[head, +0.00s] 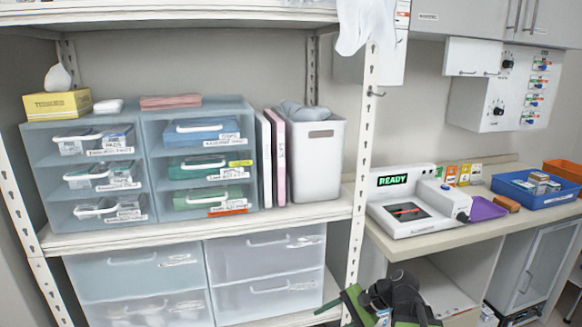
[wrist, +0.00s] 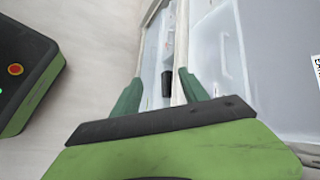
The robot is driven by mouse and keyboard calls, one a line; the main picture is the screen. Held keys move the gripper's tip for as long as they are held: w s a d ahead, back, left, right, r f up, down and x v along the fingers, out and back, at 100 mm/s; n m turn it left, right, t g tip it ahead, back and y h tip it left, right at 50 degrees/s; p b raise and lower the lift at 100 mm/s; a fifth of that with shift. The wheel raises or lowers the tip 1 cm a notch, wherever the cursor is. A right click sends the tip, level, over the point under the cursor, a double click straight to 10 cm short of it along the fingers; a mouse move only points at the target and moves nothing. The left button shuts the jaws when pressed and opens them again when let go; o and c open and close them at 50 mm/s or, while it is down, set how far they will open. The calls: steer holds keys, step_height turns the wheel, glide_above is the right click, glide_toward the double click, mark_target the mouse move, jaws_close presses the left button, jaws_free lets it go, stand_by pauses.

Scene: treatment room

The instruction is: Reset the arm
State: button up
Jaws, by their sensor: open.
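My arm (head: 385,300) shows at the bottom of the head view, green and black, in front of the shelf post and below the counter. The fingertips cannot be made out there. In the wrist view my gripper (wrist: 160,88) shows two green fingers spread apart with nothing between them. Beyond the fingers are pale translucent drawer fronts (wrist: 222,50) and a small dark object (wrist: 166,88) that I cannot identify.
A shelf unit (head: 300,217) holds blue drawer boxes (head: 140,150), a white bin (head: 318,165) and clear drawers (head: 265,270).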

steer(key=s+a+f+n+g+h, duration=0.2)
steer(key=s+a+f+n+h, duration=0.2)
steer(key=f+n+h, duration=0.15)
steer(key=d+f+n+h, duration=0.3)
steer(key=d+h, duration=0.1)
steer(key=d, duration=0.5)
step_height(320, 180, up, 18)
steer(key=p, duration=1.7)
steer(key=shift+w+d+n, duration=0.15)
steer(key=shift+d+n, duration=0.05)
steer(key=shift+n, duration=0.15)
steer(key=shift+a+f, duration=0.1)
